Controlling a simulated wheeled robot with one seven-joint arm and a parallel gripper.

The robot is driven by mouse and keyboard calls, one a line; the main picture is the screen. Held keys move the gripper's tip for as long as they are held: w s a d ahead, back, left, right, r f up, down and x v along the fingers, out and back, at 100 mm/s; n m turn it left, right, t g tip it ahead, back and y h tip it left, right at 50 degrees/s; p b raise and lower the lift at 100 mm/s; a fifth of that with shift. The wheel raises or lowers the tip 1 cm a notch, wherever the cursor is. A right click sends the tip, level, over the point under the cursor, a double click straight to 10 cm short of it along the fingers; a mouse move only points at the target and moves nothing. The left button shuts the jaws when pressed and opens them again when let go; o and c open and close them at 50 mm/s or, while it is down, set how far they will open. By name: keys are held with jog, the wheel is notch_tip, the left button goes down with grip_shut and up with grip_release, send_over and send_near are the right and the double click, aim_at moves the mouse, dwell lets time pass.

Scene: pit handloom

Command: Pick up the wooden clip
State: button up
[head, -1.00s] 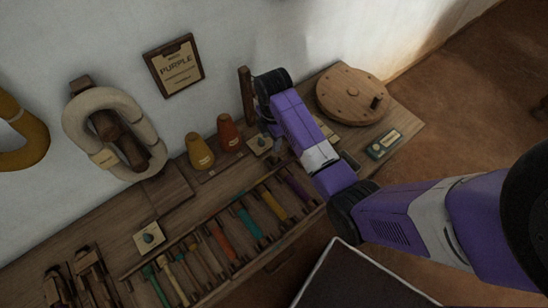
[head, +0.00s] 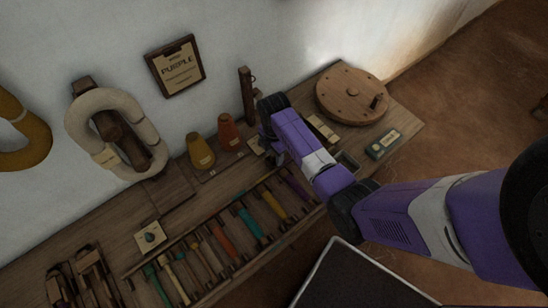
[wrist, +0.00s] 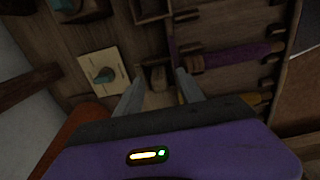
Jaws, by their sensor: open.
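A small pale wooden piece, which looks like the wooden clip (wrist: 158,78), lies on the bench in the wrist view. It sits between and just beyond the tips of my open gripper (wrist: 156,75), apart from both fingers as far as I can tell. In the head view my gripper (head: 279,153) is low over the bench, right of the orange cone, and its fingers are partly hidden by my purple arm. The clip is hidden in that view.
A rack of coloured bobbins (head: 222,238) lies at the bench front; the purple bobbin (wrist: 238,56) is right of my fingers. A card with a teal knob (wrist: 92,70) is at left. A round wooden disc (head: 340,92), an orange cone (head: 228,131) and a post (head: 247,96) stand nearby.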

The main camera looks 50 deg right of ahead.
aim_at(274, 154)
grip_shut()
jog(key=shift+r, duration=0.15)
notch_tip(274, 154, up, 20)
jog(key=p, duration=0.4)
